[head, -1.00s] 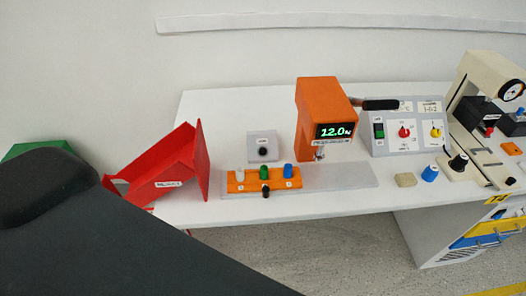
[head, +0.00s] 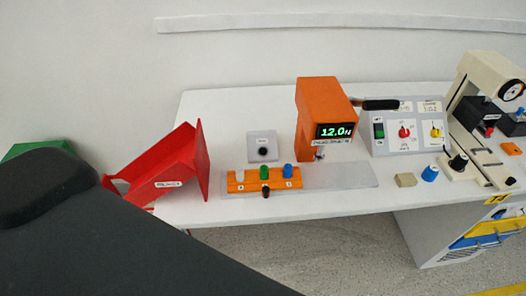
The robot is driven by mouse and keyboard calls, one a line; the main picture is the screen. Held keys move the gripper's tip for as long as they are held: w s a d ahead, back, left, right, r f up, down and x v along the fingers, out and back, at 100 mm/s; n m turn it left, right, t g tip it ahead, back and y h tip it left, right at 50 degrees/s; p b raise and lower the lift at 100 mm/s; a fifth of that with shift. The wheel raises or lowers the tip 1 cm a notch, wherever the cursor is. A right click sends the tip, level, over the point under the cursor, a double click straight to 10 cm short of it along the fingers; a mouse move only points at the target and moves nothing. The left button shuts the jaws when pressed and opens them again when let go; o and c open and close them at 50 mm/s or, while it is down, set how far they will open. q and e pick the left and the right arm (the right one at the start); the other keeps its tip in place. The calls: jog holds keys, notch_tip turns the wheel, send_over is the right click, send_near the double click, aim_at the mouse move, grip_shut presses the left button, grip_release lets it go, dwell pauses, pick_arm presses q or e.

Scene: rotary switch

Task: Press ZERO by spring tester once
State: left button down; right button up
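The orange spring tester (head: 322,105) stands on the white table, with a lit green display (head: 334,131) reading about 12.0. A small grey box with a round black button (head: 263,151) sits just left of the tester; its label is too small to read, so I cannot tell if it says ZERO. An orange block (head: 264,181) with white, green and blue knobs lies on a grey base plate in front of it. Neither of my grippers is in view; a large dark part of my own body covers the lower left.
A red bin (head: 165,175) stands at the table's left end, with a green one (head: 45,148) beyond it. A grey switch panel (head: 408,130), a beige block (head: 405,180), a blue knob (head: 430,173) and a beige press (head: 487,85) are to the right. The table behind the small box is clear.

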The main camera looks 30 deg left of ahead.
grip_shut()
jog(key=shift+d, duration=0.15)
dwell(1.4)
